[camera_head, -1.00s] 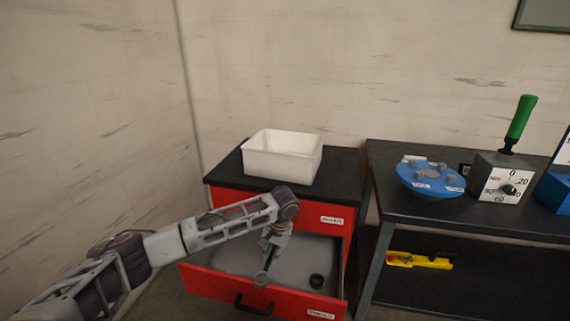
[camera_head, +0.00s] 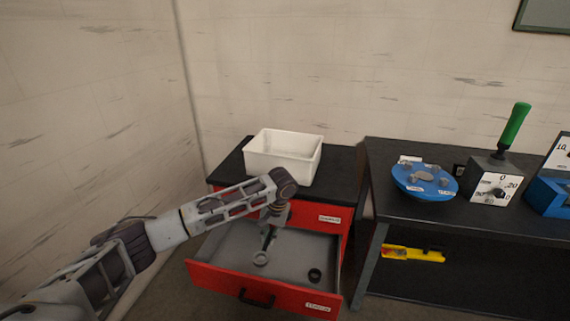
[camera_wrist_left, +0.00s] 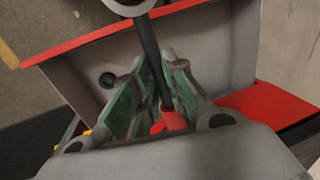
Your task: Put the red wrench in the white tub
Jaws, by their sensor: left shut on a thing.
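My left gripper (camera_head: 268,238) is over the open red drawer, and its green-padded fingers (camera_wrist_left: 155,90) are shut on the red wrench. In the left wrist view the wrench shows a dark shaft (camera_wrist_left: 148,42) between the fingers, a red part (camera_wrist_left: 172,121) near the palm and a pale ring end at the top edge. In the head view its ring end (camera_head: 261,258) hangs below the fingers; I cannot tell whether it touches the drawer floor. The white tub (camera_head: 283,155) stands on the black cabinet top behind the arm; its inside floor is hidden. My right gripper is not in view.
The red drawer (camera_head: 225,279) is pulled out and holds a small black round part (camera_head: 315,274). To the right, a dark bench (camera_head: 440,219) carries a blue disc (camera_head: 425,190) and a dial box with a green lever (camera_head: 513,124). A yellow tool (camera_head: 413,254) lies on its lower shelf.

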